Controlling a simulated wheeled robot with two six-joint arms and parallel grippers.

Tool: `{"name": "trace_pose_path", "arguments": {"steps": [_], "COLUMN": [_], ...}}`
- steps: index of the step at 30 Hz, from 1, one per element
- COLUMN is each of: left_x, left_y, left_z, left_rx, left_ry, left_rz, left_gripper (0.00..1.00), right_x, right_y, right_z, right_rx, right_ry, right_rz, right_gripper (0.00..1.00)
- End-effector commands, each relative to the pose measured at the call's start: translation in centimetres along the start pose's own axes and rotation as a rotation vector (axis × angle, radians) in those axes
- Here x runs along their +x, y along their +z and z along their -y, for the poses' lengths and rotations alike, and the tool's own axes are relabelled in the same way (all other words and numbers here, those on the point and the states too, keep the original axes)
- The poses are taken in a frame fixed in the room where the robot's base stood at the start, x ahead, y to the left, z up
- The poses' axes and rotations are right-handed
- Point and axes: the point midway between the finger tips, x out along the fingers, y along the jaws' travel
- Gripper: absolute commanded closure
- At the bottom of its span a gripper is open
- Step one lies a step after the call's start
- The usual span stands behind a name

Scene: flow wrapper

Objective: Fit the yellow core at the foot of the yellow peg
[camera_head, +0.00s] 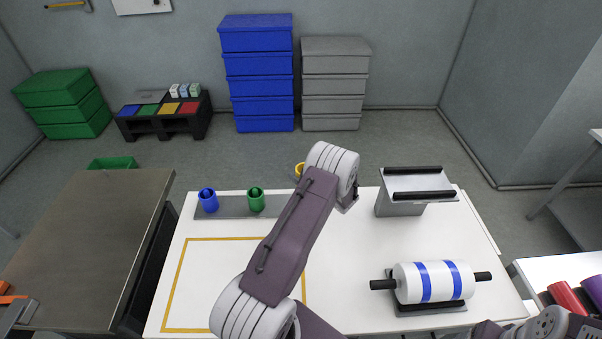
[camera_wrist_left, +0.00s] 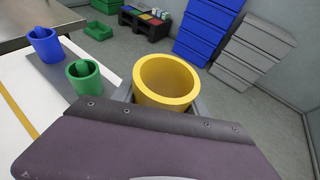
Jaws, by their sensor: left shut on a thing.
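A yellow core (camera_wrist_left: 168,80), a hollow open ring, is held upright in my left gripper (camera_wrist_left: 165,98), which is shut on it. Grey finger parts show at both sides of the core in the left wrist view. In the head view only a sliver of the yellow core (camera_head: 299,169) shows beside my left wrist. The yellow peg is not visible; my arm or the core hides that end of the grey peg plate (camera_head: 232,207). I cannot tell how the core stands to the peg. My right gripper is out of view.
A blue core (camera_head: 208,201) and a green core (camera_head: 255,200) stand around pegs on the plate. A grey stand (camera_head: 400,208) is at the right. A white roll with blue bands (camera_head: 434,282) lies in front of it. A yellow outline (camera_head: 172,290) marks bare white table.

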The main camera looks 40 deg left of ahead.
Motion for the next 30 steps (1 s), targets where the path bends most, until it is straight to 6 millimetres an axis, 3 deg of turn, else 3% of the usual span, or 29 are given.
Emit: {"name": "trace_pose_path", "arguments": {"steps": [30], "left_x": [2.9], "left_y": [-7.0], "left_z": [0.0], "left_rx": [0.0], "left_ry": [0.0], "left_rz": [0.0], "left_gripper": [0.89], "right_x": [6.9], "right_y": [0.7], "right_z": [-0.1], "right_rx": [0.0], "right_ry": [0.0], "right_rz": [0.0], "right_gripper": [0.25]}}
